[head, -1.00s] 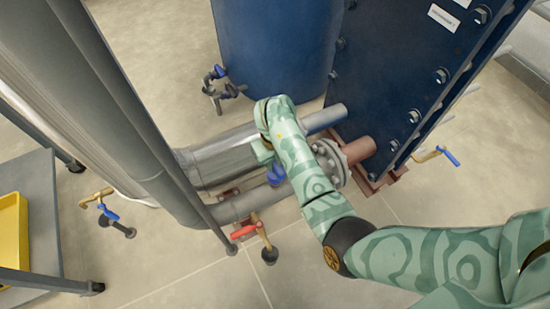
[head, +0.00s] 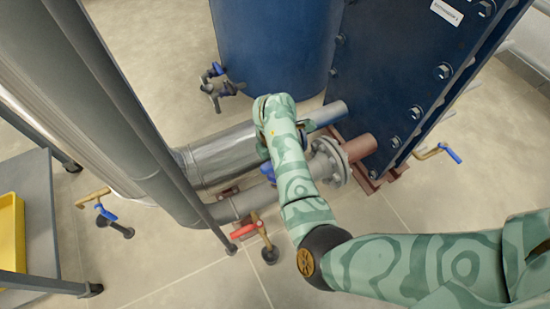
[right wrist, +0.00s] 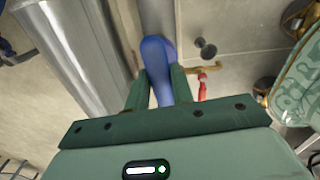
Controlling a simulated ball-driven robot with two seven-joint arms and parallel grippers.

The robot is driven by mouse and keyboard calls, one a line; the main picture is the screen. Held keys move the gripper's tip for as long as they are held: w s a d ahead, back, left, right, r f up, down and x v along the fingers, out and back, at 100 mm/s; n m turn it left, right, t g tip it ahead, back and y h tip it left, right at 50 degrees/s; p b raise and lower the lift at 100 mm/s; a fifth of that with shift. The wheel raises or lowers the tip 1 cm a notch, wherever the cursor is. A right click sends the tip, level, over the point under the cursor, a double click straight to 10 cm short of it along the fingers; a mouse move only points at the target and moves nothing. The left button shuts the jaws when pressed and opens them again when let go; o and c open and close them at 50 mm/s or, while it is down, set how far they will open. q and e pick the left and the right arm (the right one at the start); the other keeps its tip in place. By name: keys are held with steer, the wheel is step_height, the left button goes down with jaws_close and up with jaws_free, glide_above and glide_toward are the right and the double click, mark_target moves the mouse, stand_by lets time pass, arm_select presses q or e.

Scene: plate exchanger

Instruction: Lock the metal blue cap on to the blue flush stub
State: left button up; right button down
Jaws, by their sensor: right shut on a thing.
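My right arm reaches down to the pipes in the head view, and its hand hides most of its gripper. In the right wrist view my right gripper (right wrist: 163,78) is shut on a smooth, rounded blue piece (right wrist: 156,52). The piece lies at the end of a grey pipe in that picture; I cannot tell whether it touches the pipe or whether it is the cap. A bit of blue (head: 267,172) shows beside my arm in the head view. I cannot make out the flush stub for sure. My left gripper is not in view.
A red-handled valve (head: 245,231) is below. A thick pipe column (head: 110,90) stands left.

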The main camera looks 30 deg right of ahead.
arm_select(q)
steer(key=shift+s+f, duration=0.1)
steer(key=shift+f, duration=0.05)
arm_select(e)
steer(key=m, duration=0.2)
steer(key=shift+s+f+m, duration=0.1)
steer(key=shift+m, duration=0.2)
steer(key=c, duration=1.1)
jaws_free()
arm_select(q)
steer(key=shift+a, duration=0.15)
arm_select(e)
steer(key=shift+r, duration=0.4)
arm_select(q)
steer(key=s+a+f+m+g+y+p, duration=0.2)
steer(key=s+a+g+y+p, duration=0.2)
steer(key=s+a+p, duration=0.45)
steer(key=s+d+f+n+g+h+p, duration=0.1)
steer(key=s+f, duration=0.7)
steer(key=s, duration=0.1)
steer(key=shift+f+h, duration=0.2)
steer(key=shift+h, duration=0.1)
arm_select(e)
step_height(320, 180, up, 15)
steer(key=shift+r, duration=0.2)
